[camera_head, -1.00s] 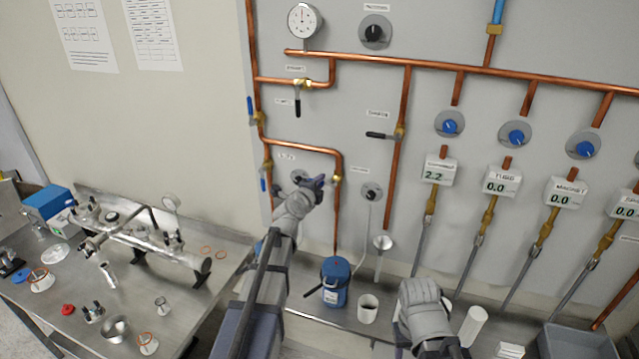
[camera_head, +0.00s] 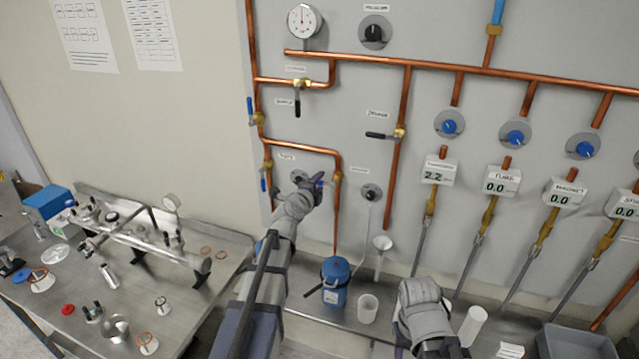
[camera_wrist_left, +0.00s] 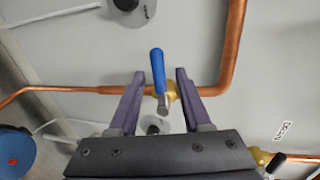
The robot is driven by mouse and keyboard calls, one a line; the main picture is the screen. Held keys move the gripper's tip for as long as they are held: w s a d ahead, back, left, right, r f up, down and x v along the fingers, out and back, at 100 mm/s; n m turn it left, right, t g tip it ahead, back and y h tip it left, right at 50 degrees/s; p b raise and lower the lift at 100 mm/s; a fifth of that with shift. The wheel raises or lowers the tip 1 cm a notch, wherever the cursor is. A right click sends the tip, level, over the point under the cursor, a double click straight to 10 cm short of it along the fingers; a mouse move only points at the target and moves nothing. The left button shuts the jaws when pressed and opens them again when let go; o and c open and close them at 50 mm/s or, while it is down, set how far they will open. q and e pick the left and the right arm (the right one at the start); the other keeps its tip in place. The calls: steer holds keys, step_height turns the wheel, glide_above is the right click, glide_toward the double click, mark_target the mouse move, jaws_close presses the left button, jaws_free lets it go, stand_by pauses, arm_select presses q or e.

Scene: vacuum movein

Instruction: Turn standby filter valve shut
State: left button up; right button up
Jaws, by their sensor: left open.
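In the left wrist view, a blue lever handle (camera_wrist_left: 158,70) on a brass valve body (camera_wrist_left: 172,91) stands between the two purple fingers of my left gripper (camera_wrist_left: 160,80). The fingers are open, with a gap on each side of the lever. The valve sits on a thin copper pipe. The labels are too small to read surely. My right arm's end (camera_head: 424,308) is low over the bench; its fingers are not clear.
A blue canister (camera_head: 335,283) and a white cup (camera_head: 368,308) stand on the bench below. A steel table (camera_head: 215,300) with parts is at left.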

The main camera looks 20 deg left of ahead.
arm_select(q)
steer(key=s+r+p, duration=0.1)
steer(key=s, duration=0.6)
steer(key=shift+r, duration=0.15)
steer(key=shift+a, duration=0.15)
steer(key=s+d+f+n+g+h+b, duration=0.25)
steer(key=s+d+f+g, duration=0.2)
steer(key=d+f, duration=0.5)
steer(key=s+d+f+n+g+h+b, duration=0.2)
steer(key=s+d+f+g+b, duration=0.15)
steer(key=s+d+f, duration=0.55)
steer(key=s+d+f+n+g+y+b, duration=0.1)
steer(key=s+f+n+g+y, duration=0.2)
steer(key=s, duration=0.4)
steer(key=s+d+f+n+g+y+b, duration=0.1)
steer(key=s+f+n+g+y+b, duration=0.1)
steer(key=s+f+n+g, duration=0.3)
steer(key=s+f+n+y, duration=0.1)
steer(key=s+n, duration=0.1)
steer(key=s, duration=0.1)
steer(key=shift+d+b, duration=0.3)
steer(key=shift+d, duration=0.1)
